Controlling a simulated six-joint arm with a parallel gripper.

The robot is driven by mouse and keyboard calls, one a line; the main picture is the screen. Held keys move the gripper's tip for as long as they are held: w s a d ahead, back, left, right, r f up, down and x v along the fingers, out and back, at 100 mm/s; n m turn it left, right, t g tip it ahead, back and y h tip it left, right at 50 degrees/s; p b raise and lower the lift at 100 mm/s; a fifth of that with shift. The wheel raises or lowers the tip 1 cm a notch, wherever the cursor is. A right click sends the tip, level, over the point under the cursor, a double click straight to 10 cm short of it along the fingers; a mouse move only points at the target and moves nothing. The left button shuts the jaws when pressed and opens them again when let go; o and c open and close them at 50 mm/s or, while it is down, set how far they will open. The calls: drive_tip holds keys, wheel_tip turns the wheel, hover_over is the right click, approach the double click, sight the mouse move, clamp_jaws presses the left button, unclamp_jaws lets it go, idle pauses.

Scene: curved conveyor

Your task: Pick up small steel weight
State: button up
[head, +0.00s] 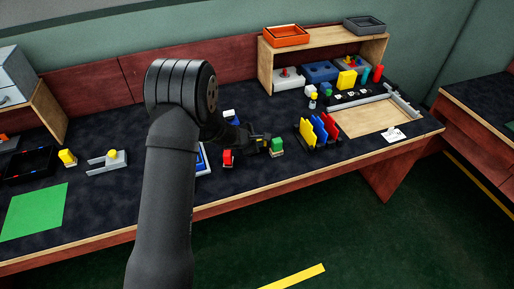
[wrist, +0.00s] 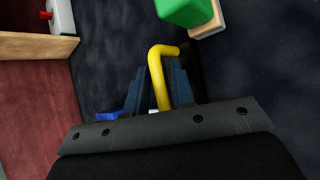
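I cannot pick out a small steel weight in either view. My gripper (head: 258,141) is low over the middle of the table in the head view, beside a green block (head: 277,145). In the wrist view, my gripper (wrist: 158,72) has its two fingers close on both sides of a yellow bent bar (wrist: 157,66), and appears shut on it. The bar reaches past the fingertips and bends right. A dark part lies beside its bent end; I cannot tell whether they are joined. The green block (wrist: 185,10) also shows in the wrist view, on a pale base.
A red block (head: 227,157) stands left of my gripper. A rack with yellow, blue and red plates (head: 318,130) stands to the right. A wooden shelf (head: 265,68) with bins is at the back. A green mat (head: 35,210) lies far left, with bare table near it.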

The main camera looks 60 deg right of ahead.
drive_tip(key=shift+r, duration=0.1)
clamp_jaws()
